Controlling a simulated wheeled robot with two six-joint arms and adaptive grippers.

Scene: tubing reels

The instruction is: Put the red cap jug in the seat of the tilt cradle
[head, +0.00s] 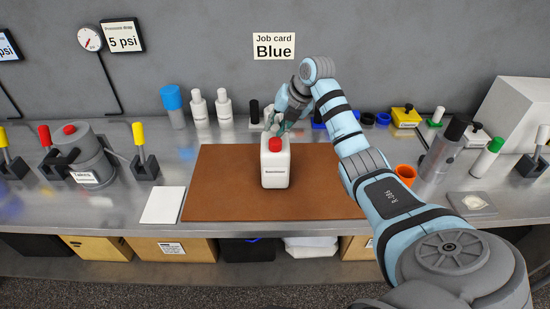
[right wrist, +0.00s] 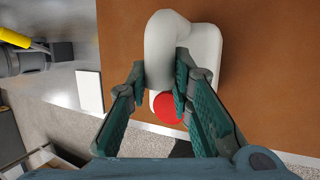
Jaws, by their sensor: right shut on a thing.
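The white jug with a red cap (head: 275,168) is upright at the middle of the brown mat (head: 225,180); I cannot tell whether its base touches the mat. My right gripper (head: 276,123) comes from behind and above it and is shut on its handle. In the right wrist view the fingers (right wrist: 166,75) are on both sides of the white handle (right wrist: 166,35), with the red cap (right wrist: 168,107) partly showing between them. I cannot pick out the tilt cradle for certain. My left gripper is not in view.
A grey canister (head: 92,158) with a red top and a "Takes" label stands at the left, near yellow-handled clamps (head: 142,155). A white pad (head: 162,205) lies left of the mat. Bottles (head: 199,108) stand behind. An orange cup (head: 405,174) is at the right. The mat's left part is clear.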

